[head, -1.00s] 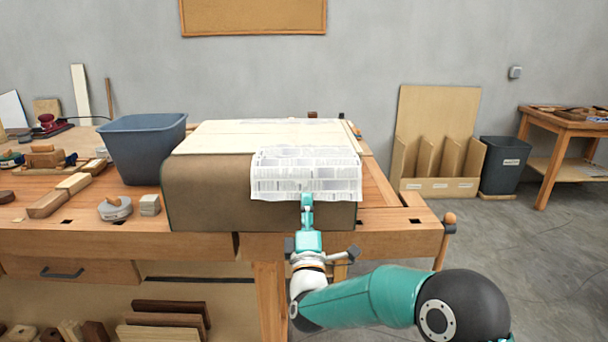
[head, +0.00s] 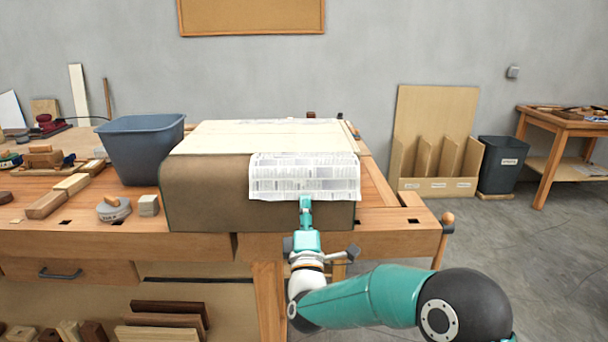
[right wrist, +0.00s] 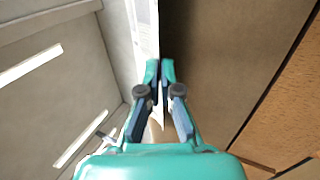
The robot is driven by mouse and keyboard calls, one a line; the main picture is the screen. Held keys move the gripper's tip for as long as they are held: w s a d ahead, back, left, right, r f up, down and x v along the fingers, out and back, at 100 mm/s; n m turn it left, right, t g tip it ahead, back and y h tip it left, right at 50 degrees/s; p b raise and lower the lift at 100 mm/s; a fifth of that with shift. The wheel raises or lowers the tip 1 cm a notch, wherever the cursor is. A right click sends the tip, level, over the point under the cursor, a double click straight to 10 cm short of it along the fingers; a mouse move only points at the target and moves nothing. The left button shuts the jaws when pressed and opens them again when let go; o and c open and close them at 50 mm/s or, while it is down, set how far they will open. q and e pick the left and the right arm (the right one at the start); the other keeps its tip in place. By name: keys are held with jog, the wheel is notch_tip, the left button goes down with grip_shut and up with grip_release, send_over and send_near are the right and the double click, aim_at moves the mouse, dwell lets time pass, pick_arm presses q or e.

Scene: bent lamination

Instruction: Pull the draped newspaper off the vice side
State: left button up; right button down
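The printed newspaper (head: 304,176) drapes over the near top edge of a brown-covered, box-like form on the workbench. Part lies on the top and the rest hangs down the front face, toward the right. My right gripper (head: 306,199) is at the hanging lower edge of the newspaper in the head view. In the right wrist view, my right gripper (right wrist: 160,66) has its fingertips close together, with the thin white sheet (right wrist: 146,28) running down between them. The vice is not clearly seen. My left gripper is in neither view.
The brown form (head: 205,195) carries pale wood sheets (head: 225,138) on top. A blue-grey bin (head: 143,155) stands left of it, with wooden blocks (head: 72,184) nearby. A wooden handle (head: 447,219) sticks out at the bench's right end. Open floor lies to the right.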

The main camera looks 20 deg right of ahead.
jog(key=shift+s+r, duration=0.2)
jog(key=shift+r, duration=0.05)
jog(key=shift+s+a+r+p, duration=0.25)
jog(key=shift+s+r, duration=0.3)
jog(key=shift+r, duration=0.25)
jog(key=shift+s+a+r+p, duration=0.1)
jog(key=shift+s+r+p, duration=0.2)
jog(key=shift+s+r, duration=0.4)
jog(key=shift+s+a+r+p, duration=0.25)
jog(key=shift+s+r, duration=0.2)
jog(key=shift+r, duration=0.4)
